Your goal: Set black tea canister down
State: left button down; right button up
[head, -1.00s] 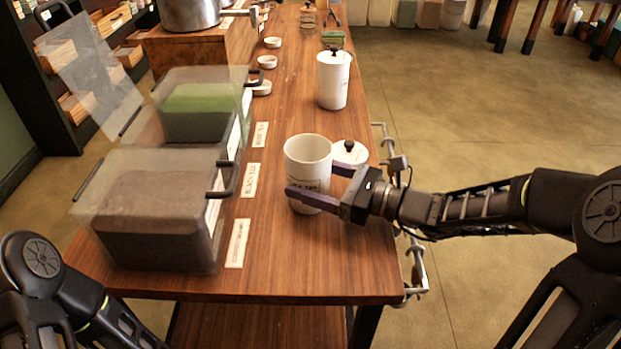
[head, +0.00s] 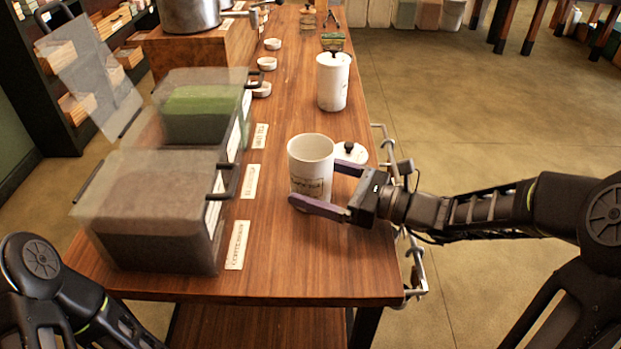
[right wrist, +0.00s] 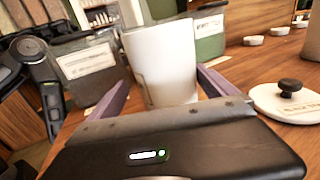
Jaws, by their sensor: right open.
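The black tea canister (head: 311,160) is a white open-topped cylinder with a label, standing upright on the wooden table. It also shows in the right wrist view (right wrist: 160,62). Its white lid (head: 350,154) with a black knob lies on the table just behind and to its right; the lid also shows in the right wrist view (right wrist: 290,103). My right gripper (head: 335,187) is open, with its purple fingers on either side of the canister. In the right wrist view a gap shows beside the fingers. My left gripper is out of view; only part of that arm shows at lower left.
Clear-lidded bins, one brown (head: 155,215) and one green (head: 200,113), line the table's left side with label cards beside them. A second lidded white canister (head: 333,82) stands farther back. Small white dishes (head: 266,62) sit behind. A metal rail (head: 415,265) runs along the right edge.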

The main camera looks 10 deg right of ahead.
jog(key=v, duration=1)
jog(key=shift+s+d+p, duration=0.25)
jog(key=shift+p, duration=0.15)
dwell(1.1)
